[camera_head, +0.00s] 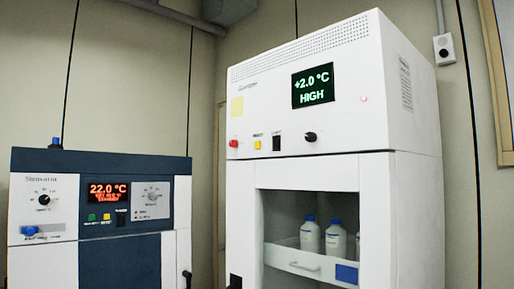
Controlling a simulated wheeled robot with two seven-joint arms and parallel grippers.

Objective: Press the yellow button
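A small square yellow button (257,145) sits on the front panel of the tall white cabinet (400,130), between a red button (233,143) and a black switch (277,142). A second small yellow button (107,217) shows on the lower dark blue and white machine (120,162) at the left, beside a green button (91,217) and under its red display (109,192). I cannot tell whether either button is pressed. Neither of my grippers is in view, and nothing covers the buttons.
The tall cabinet has a green-lit display (313,86), a black knob (310,137) and a pale yellow label (237,107). Blue-capped bottles (310,236) stand in its drawer (285,258). A narrow gap separates the two machines. A wall stands behind them.

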